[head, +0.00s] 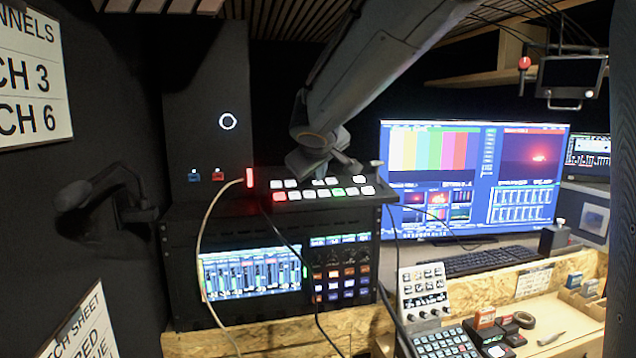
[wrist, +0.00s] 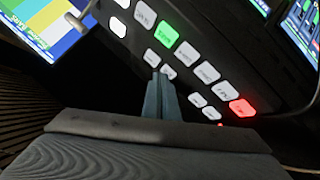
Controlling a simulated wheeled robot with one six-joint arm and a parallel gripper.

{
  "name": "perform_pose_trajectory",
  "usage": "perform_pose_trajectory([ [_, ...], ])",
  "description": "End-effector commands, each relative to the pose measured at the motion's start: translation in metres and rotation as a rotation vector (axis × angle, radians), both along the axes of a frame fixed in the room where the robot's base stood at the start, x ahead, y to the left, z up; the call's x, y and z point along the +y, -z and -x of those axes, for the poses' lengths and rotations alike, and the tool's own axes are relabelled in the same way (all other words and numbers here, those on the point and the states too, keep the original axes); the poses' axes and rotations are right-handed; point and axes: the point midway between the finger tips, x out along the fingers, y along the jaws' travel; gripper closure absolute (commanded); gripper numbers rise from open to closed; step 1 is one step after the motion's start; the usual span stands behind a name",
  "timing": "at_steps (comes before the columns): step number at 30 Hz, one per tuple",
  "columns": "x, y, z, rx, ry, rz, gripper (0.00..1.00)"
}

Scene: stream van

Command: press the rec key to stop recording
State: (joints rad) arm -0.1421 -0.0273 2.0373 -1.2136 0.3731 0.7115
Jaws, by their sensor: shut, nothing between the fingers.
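A dark key panel (head: 320,203) with two rows of keys sits on top of the equipment rack. One key glows red (head: 280,197) at the left end of its front row, and one glows green (head: 338,191); the others are white. In the wrist view the red key (wrist: 242,107) is right of my fingers and the green key (wrist: 168,33) is beyond them. The key labels are too blurred to read surely. My gripper (head: 322,168) is shut and empty over the panel's back row. Its tips (wrist: 160,76) appear at the small white keys; I cannot tell whether they touch.
A red light (head: 250,178) glows at the panel's left end, with cables hanging in front of the rack (head: 345,225). A large monitor (head: 470,160) stands right of the panel. A bench (head: 555,320) at lower right holds another keypad (head: 445,342) and small boxes.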

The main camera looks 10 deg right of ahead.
Motion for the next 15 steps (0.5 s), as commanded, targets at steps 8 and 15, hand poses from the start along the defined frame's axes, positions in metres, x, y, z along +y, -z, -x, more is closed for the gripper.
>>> perform_pose_trajectory([
  [8, 0.0, -0.001, 0.0, 0.001, 0.001, 0.0, 1.0],
  [15, 0.0, -0.012, 0.003, 0.0, 0.0, 0.0, 1.0],
])
